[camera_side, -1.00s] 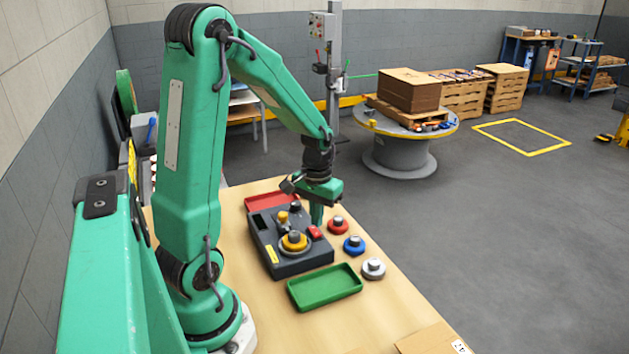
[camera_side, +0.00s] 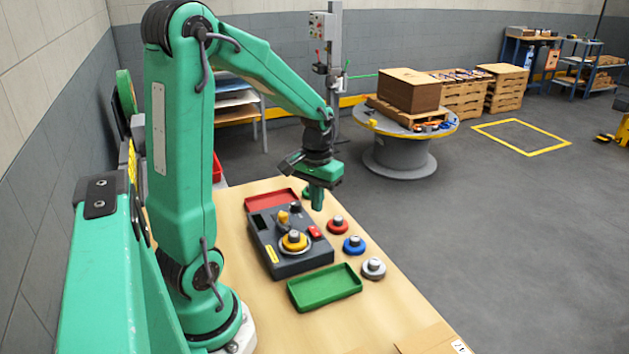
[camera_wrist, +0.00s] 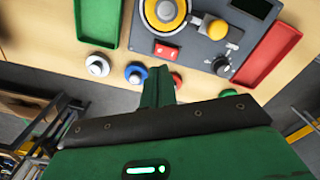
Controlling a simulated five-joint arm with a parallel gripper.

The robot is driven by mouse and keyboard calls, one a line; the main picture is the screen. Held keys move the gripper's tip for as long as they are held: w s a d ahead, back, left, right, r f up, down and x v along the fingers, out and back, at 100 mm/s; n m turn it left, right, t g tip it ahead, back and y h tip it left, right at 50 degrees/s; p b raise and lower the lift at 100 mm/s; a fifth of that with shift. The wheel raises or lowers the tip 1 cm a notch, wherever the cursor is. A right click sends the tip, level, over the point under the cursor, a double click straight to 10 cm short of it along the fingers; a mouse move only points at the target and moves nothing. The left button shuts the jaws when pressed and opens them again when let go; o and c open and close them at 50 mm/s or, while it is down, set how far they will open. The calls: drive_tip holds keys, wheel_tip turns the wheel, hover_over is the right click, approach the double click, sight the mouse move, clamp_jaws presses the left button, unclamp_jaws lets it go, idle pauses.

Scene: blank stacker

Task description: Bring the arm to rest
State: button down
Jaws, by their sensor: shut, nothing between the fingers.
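My green arm's gripper (camera_side: 317,203) hangs above the far part of the wooden table, just behind the dark grey stacker device (camera_side: 290,265). It also shows in the wrist view (camera_wrist: 159,82), with its fingers together and nothing between them. The device carries a yellow round piece (camera_side: 294,241) with a grey knob, a small yellow knob (camera_side: 283,217) and a red switch (camera_side: 315,232). The wrist view shows the device (camera_wrist: 205,45) with the red switch (camera_wrist: 165,51) facing the fingers. No object touches the gripper.
Red (camera_side: 337,225), blue (camera_side: 354,245) and white (camera_side: 374,268) knobbed pieces stand in a row right of the device. A green piece shows partly behind the gripper. A green tray (camera_side: 325,287) lies in front, a red tray (camera_side: 272,199) behind. A cardboard box (camera_side: 434,340) sits at the near edge.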

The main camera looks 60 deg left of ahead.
drive_tip(key=s+d+r+m+t, duration=0.2)
drive_tip(key=s+d+r+m, duration=0.1)
drive_tip(key=d+r, duration=0.3)
drive_tip(key=s+d+r+m+t, duration=0.3)
drive_tip(key=d+r, duration=0.3)
drive_tip(key=d, duration=0.3)
drive_tip(key=shift+s+d+t, duration=0.3)
drive_tip(key=shift+s+d, duration=0.1)
drive_tip(key=shift+s, duration=0.25)
drive_tip(key=w+a+f+g, duration=0.2)
drive_tip(key=w+a, duration=0.1)
drive_tip(key=a, duration=0.6)
drive_tip(key=w+a+f+g, duration=0.2)
drive_tip(key=w+a+g, duration=0.1)
drive_tip(key=a, duration=0.6)
drive_tip(key=shift+w+f+g, duration=0.3)
drive_tip(key=shift+w+f, duration=0.1)
drive_tip(key=shift+w, duration=0.3)
drive_tip(key=shift+f, duration=0.1)
